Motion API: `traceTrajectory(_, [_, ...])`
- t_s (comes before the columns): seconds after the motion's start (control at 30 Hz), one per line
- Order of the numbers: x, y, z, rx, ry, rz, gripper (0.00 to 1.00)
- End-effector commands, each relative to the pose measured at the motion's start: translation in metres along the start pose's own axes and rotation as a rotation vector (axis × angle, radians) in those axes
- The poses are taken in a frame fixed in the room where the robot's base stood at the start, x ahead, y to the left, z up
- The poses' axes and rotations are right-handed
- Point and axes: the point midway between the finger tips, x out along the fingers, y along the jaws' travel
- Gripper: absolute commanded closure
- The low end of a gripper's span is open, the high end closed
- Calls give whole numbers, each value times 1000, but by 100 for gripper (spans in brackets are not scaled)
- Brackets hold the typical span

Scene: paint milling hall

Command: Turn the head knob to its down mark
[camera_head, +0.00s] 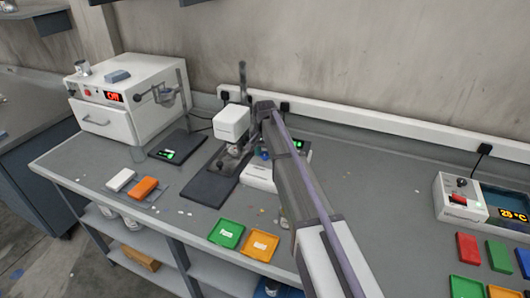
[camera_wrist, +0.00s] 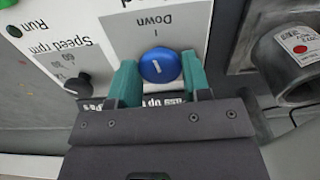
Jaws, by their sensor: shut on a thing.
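The head knob (camera_wrist: 160,67) is round and blue with a short white line on its face. It sits on a pale label panel in the wrist view. The word "Down" (camera_wrist: 155,20) appears upside down above the knob, with a small tick between them. A partly hidden label with "Up" lies below the knob. My gripper (camera_wrist: 160,75) has its two teal fingers on either side of the knob, shut on it. In the head view my arm reaches over the small white control box (camera_head: 262,178) beside the white mixer head (camera_head: 232,123), and hides much of the box.
A black speed knob (camera_wrist: 78,84) sits beside the head knob. A metal cylinder with a red-dotted label (camera_wrist: 292,48) is close on the other side. In the head view, green (camera_head: 226,234) and orange (camera_head: 261,245) trays lie at the bench front; a white oven (camera_head: 135,98) stands left.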

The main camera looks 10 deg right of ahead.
Motion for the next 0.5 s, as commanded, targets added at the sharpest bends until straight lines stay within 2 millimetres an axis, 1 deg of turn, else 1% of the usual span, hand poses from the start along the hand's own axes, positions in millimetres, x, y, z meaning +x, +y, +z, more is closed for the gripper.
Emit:
traceTrajectory(0.2, [0, 0, 0, 117, -1, 1, 80])
traceTrajectory(0.5, [0, 0, 0, 187, -1, 1, 80])
